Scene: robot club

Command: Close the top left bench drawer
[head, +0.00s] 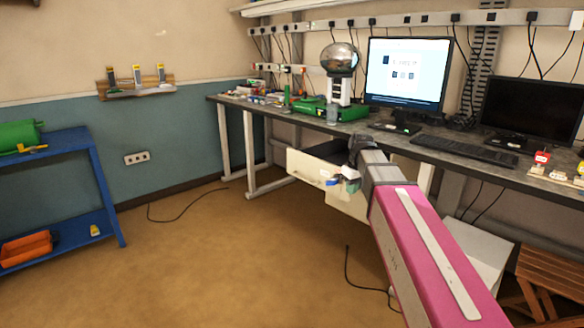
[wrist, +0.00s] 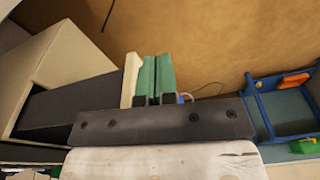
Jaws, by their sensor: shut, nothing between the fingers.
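The bench drawer is pulled out under the workbench; its cream front (head: 306,166) shows in the head view, left of my gripper (head: 346,181). In the wrist view the top edge of the drawer front (wrist: 131,76) runs close beside my green fingers (wrist: 156,62), with the dark drawer inside (wrist: 65,105) on its other side. My fingers are shut and empty, on the outer side of the front. I cannot tell whether they touch it. My arm and gripper hide the right part of the drawer in the head view.
The workbench (head: 297,120) carries a lit monitor (head: 407,70), a dark monitor (head: 533,108), a keyboard (head: 467,149) and a globe-topped device (head: 339,62). A blue shelf (head: 104,190) stands at the left. A wooden stool (head: 550,275) is at the lower right. The floor in front is mostly clear, with cables.

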